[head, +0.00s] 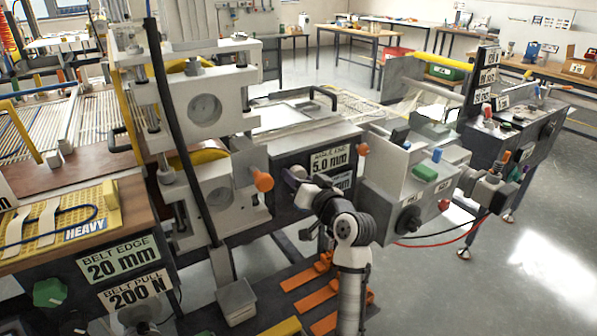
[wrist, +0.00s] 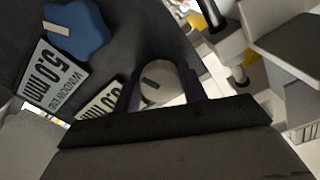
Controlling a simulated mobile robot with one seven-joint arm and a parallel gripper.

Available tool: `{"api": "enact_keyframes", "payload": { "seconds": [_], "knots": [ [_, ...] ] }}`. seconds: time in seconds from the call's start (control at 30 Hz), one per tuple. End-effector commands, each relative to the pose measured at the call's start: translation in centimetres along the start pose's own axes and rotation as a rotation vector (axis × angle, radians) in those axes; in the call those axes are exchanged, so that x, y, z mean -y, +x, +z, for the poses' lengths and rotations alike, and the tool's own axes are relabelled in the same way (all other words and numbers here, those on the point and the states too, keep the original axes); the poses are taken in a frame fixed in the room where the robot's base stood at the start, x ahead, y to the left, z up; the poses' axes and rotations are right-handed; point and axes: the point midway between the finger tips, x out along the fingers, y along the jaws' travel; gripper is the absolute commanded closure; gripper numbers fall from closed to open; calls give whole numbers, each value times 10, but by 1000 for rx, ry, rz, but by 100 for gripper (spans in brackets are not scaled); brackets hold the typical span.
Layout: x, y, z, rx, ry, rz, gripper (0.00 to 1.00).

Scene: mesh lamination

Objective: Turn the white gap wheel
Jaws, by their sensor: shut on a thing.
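The white gap wheel (wrist: 158,78) shows in the wrist view as a pale round knob with a short dark mark on its face. My gripper (wrist: 160,88) has one dark finger on each side of the wheel and is shut on it. In the head view my gripper (head: 292,180) is at the dark front panel of the machine, left of the 5.0 mm plates. I cannot make out the wheel there; the gripper and wrist cover that spot.
A blue knob (wrist: 78,30) sits beside a "WINDOW END 5.0 mm" plate (wrist: 52,76). A second 5.0 mm plate (wrist: 100,103) is partly behind my gripper. An orange knob (head: 262,180) sticks out just left of the gripper. Grey machine housings (head: 405,185) stand to the right.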

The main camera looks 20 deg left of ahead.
Motion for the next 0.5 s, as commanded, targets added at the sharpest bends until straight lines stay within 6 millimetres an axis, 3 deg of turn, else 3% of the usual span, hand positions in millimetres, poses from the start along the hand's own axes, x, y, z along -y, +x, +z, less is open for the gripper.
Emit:
{"api": "enact_keyframes", "payload": {
  "seconds": [0.5],
  "knots": [
    [1,0,1,3,225,1,81]
  ]
}}
